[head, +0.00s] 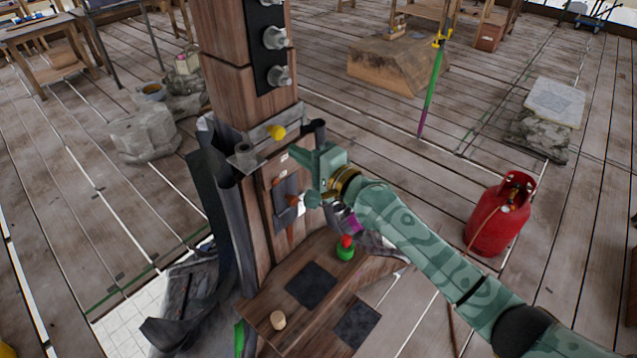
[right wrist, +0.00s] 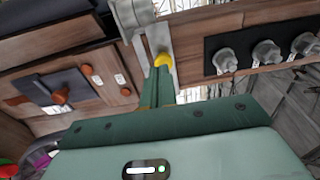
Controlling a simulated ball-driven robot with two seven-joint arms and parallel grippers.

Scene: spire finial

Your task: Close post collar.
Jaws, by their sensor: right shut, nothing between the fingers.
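A grey metal collar (head: 262,138) sits at the wooden post (head: 253,205), below the dark panel. A yellow knob (head: 277,132) stands out from its front plate, with a grey cylindrical fitting (head: 243,157) at its left end. I cannot tell whether the collar is fully around the post. My right gripper (head: 292,157) is shut and empty, just in front of the post below the knob. In the right wrist view, its shut fingers (right wrist: 157,88) point at the collar plate (right wrist: 158,40) close to the yellow knob (right wrist: 162,60); whether they touch is unclear. My left gripper is not in view.
A dark panel with several grey knobs (head: 275,38) is on the upper post. A wooden ledge (head: 268,303) below bears dark squares, a small wooden peg (head: 278,320) and a red-green piece (head: 345,249). A red gas cylinder (head: 499,216) stands right on the plank floor.

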